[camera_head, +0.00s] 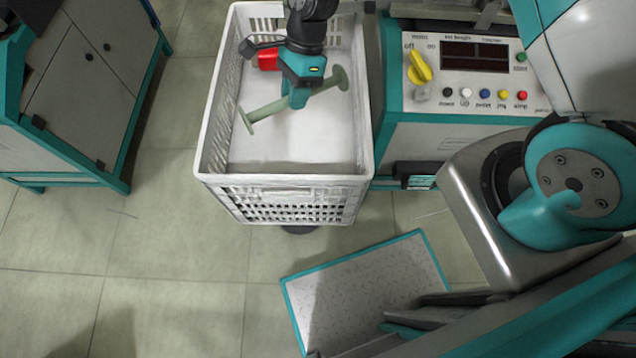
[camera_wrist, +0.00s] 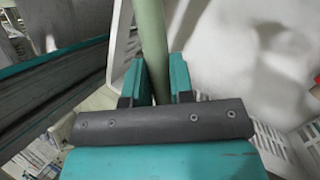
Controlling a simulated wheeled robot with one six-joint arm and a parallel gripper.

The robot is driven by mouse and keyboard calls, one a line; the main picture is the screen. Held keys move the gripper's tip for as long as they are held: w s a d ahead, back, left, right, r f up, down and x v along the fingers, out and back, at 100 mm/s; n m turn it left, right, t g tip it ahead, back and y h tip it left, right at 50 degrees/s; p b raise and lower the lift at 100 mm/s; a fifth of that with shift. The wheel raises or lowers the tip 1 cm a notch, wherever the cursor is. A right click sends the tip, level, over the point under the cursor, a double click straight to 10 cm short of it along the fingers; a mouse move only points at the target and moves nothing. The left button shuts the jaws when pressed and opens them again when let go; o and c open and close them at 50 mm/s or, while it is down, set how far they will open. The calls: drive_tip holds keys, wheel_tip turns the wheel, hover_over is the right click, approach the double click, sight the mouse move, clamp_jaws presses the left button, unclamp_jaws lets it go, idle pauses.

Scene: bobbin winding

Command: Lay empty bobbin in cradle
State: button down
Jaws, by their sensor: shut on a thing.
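A pale green empty bobbin (camera_head: 267,111) with a round flange at each end is in my gripper (camera_head: 291,99), over the white crate. It lies slanted in the head view, one flange at lower left and the other at upper right. My gripper is shut on the bobbin's shaft near its middle. In the wrist view the shaft (camera_wrist: 152,35) runs up between the two teal fingers of my gripper (camera_wrist: 156,82). I cannot tell whether the bobbin touches the crate's bottom. I cannot make out the cradle in either view.
The white plastic crate (camera_head: 205,135) has latticed walls and a bare pale bottom. A machine panel (camera_head: 470,82) with a yellow knob and several coloured buttons stands to its right. A teal-and-grey cabinet (camera_head: 85,95) stands at the left. Tiled floor (camera_head: 150,250) lies open at lower left.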

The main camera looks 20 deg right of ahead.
drive_tip(key=s+a+f+m+t+y+b, duration=0.1)
drive_tip(key=a+f+m+t+b, duration=0.1)
drive_tip(key=a+f+m+b, duration=0.3)
drive_tip(key=shift+s+a+f+m+t+b, duration=0.3)
drive_tip(key=shift+s+a+f+m+b, duration=0.1)
drive_tip(key=shift+a+m+b, duration=0.45)
drive_tip(key=shift+f, duration=0.1)
wheel_tip(320, 180, down, 20)
drive_tip(key=b, duration=0.3)
drive_tip(key=shift+r+b, duration=0.25)
drive_tip(key=shift+b, duration=0.05)
drive_tip(key=shift+f, duration=0.1)
drive_tip(key=c, duration=1)
unclamp_jaws()
drive_tip(key=shift+f, duration=0.1)
